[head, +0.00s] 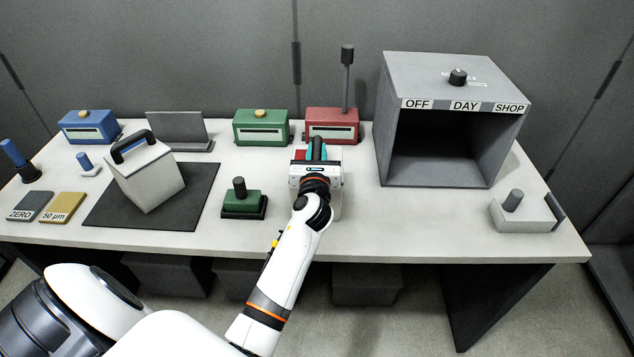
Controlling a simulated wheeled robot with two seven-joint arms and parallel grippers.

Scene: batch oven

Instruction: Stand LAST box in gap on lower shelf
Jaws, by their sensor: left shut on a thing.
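My left gripper (317,153) is over the middle of the table, in front of the red box. It is shut on a dark upright handle (318,147). No box with a readable LAST label shows. Dark grey boxes stand below the tabletop at the left (165,274), the middle (240,277) and the right (367,284), partly hidden by the table and my arm. My right gripper is not in view.
The tabletop (400,225) is clear at front right. A grey oven (440,78), marked OFF, DAY and SHOP, stands open at right. A white block with black handle (147,180) stands on a dark mat (205,190). Blue (86,120), green (260,120) and red (345,116) boxes line the back.

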